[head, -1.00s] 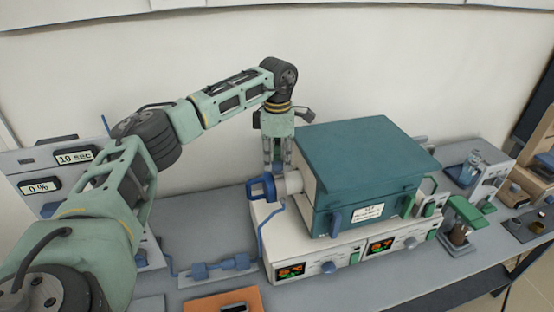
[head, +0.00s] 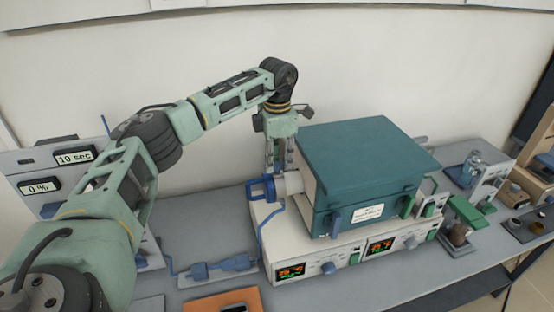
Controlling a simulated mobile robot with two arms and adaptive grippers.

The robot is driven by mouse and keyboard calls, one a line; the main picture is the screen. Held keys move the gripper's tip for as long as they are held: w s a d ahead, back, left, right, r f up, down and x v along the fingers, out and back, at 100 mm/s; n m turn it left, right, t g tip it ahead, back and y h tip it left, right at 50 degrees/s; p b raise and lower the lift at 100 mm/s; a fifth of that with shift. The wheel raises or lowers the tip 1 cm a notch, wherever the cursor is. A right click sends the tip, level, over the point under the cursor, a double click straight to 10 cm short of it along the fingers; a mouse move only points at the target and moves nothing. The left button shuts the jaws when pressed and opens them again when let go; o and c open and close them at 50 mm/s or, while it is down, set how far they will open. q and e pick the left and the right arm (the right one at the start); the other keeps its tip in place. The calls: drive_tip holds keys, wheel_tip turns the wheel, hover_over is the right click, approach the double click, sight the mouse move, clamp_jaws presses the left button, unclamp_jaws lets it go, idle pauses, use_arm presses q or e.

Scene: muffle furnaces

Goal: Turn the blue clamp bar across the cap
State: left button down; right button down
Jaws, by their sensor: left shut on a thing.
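The blue clamp bar (head: 262,188) is at the left side of the teal furnace (head: 368,160), at the outer end of the pale round cap (head: 291,182). My left gripper (head: 279,167) points down from above, just over the cap and the clamp bar. Its fingers are closed on the clamp bar, but the contact itself is partly hidden and small. The exact angle of the bar across the cap is hard to tell. My right gripper is out of view.
The furnace stands on a white base with lit displays (head: 291,271). A blue tube runs down to a blue fitting (head: 218,268) on the bench. An orange pad (head: 222,301) lies in front. Green-handled devices (head: 465,210) stand to the right.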

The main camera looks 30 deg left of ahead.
sight(277, 163)
use_arm(q)
drive_tip(key=c, duration=1.9)
unclamp_jaws()
drive_tip(key=shift+w+r, duration=0.1)
drive_tip(key=shift+r, duration=0.1)
drive_tip(key=shift+c, duration=0.2)
drive_tip(key=shift+o, duration=1.1)
drive_tip(key=shift+f, duration=0.1)
wheel_tip(277, 163, up, 12)
drive_tip(key=shift+f, duration=0.1)
